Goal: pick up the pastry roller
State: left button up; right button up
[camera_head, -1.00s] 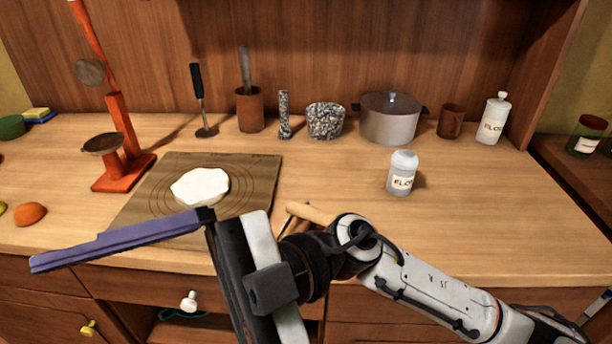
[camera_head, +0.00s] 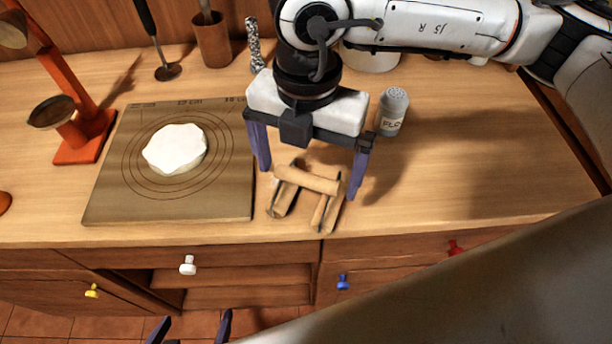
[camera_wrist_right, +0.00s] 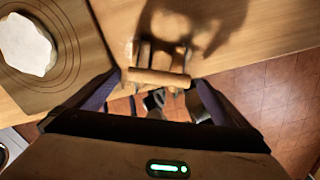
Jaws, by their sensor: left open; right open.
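The pastry roller (camera_head: 310,179) is a short light-wood cylinder. It lies across a wooden two-rail stand (camera_head: 326,215) near the counter's front edge, right of the pastry mat. In the right wrist view the roller (camera_wrist_right: 158,77) lies crosswise between the fingers. My right gripper (camera_head: 308,184) points down over it, open, with one purple finger beyond each end of the roller. I cannot tell how far the fingertips are above the counter. My left gripper (camera_head: 194,323) shows only its open fingertips at the bottom edge, low in front of the counter, away from the roller.
A brown mat (camera_head: 228,195) with white dough (camera_head: 175,148) lies left of the stand. A flour shaker (camera_head: 392,112) stands close behind the right gripper. A red scale (camera_head: 82,140) is at the left. The counter's right part (camera_head: 480,180) is clear.

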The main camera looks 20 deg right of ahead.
aim_at(306, 190)
notch_tip(306, 190, down, 6)
jog(key=shift+r+p, duration=0.1)
jog(key=shift+p, duration=0.2)
jog(key=shift+c, duration=0.4)
jog(key=c, duration=0.7)
